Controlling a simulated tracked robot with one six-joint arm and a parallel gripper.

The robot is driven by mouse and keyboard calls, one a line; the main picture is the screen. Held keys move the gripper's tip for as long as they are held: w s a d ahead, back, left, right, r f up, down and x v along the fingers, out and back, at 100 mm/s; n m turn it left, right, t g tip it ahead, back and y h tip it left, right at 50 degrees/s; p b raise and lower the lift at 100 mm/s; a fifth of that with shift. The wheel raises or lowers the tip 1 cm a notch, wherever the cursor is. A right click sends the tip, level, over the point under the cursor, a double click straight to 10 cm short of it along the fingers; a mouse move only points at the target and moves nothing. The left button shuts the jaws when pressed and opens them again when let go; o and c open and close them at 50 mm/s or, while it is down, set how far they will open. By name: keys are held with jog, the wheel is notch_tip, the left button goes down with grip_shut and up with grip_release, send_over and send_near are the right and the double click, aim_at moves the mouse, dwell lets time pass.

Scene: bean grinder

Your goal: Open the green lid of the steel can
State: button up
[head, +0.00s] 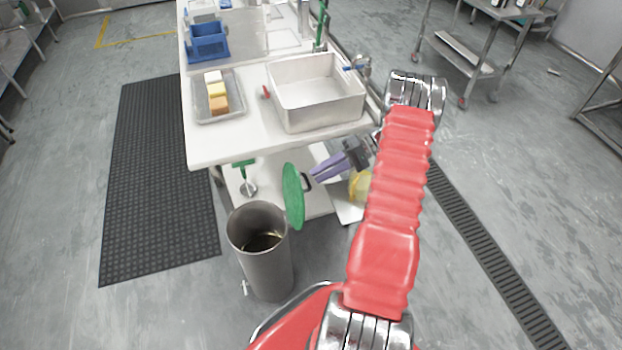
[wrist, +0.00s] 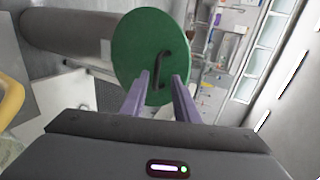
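The steel can (head: 265,262) stands on the floor at the front corner of the white table. Its mouth is uncovered and something brownish shows inside. The green lid (head: 293,196) stands nearly upright on edge at the right of the can's rim; I cannot tell whether it is attached there. Its dark handle (head: 307,182) faces my gripper (head: 314,177). In the wrist view the lid (wrist: 143,50) is straight ahead, with the can (wrist: 70,38) behind it. My purple fingers (wrist: 161,76) are apart, with the handle (wrist: 160,70) showing between their tips; no grip on it is visible.
The white table (head: 225,146) holds a tray (head: 218,97) of blocks, a steel sink (head: 315,92) and a blue crate (head: 208,41). A yellow object (head: 359,186) is beside my arm. A black mat (head: 160,190) lies left. Floor in front of the can is clear.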

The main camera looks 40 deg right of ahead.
jog(key=v, duration=0.7)
jog(key=shift+d, duration=0.2)
jog(key=shift+s, duration=0.1)
jog(key=shift+a+r, duration=0.1)
jog(key=shift+r, duration=0.2)
jog(key=c, duration=0.3)
jog(key=w+a+r+g+h, duration=0.1)
jog(key=a+r, duration=0.1)
jog(key=r, duration=0.1)
jog(key=w+a+r+g+h, duration=0.1)
jog(key=a+r, duration=0.2)
jog(key=w+a+r+n+g, duration=0.1)
jog(key=a+r, duration=0.2)
jog(key=r, duration=0.1)
jog(key=shift+w+a+h, duration=0.2)
jog(key=shift+w+h, duration=0.1)
jog(key=shift+h, duration=0.1)
grip_shut()
jog(key=s+a+r+n+h, duration=0.1)
jog(key=s+a+r+h, duration=0.3)
jog(key=a+r, duration=0.55)
jog(key=s+a+r+n+h, duration=0.1)
jog(key=s+a+r+h, duration=0.2)
jog(key=a+r, duration=0.65)
jog(key=s+a+n+t+h, duration=0.1)
jog(key=s+a+t, duration=0.3)
jog(key=s+a, duration=0.5)
jog(key=shift+s+a+h, duration=0.3)
jog(key=shift+s+h, duration=0.35)
jog(key=shift+h, duration=0.25)
